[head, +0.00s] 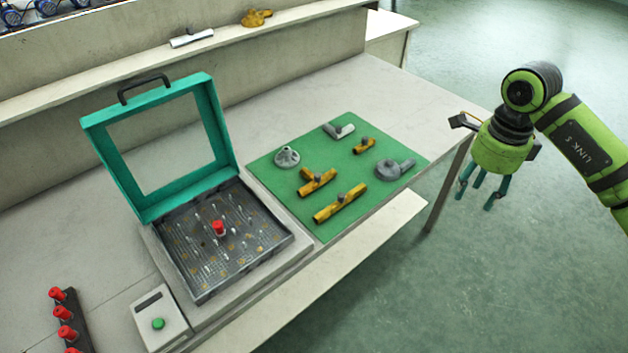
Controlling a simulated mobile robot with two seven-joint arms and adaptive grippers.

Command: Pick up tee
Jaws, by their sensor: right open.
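On the green mat (272,176), a short yellow pipe piece with a side branch (318,182) looks like the tee. A smaller yellow fitting with a grey knob (363,146) lies farther back. My right gripper (477,192) is open and empty, pointing down off the right end of the table, over the floor and well apart from the mat. My left gripper is not in view.
The mat also holds a grey flanged part (287,156), a grey-white elbow (338,130) and a round grey part (393,169). Left of it stands an open teal case (142,210) with its lid raised. A control box (158,312) and red knobs (62,312) are at front left.

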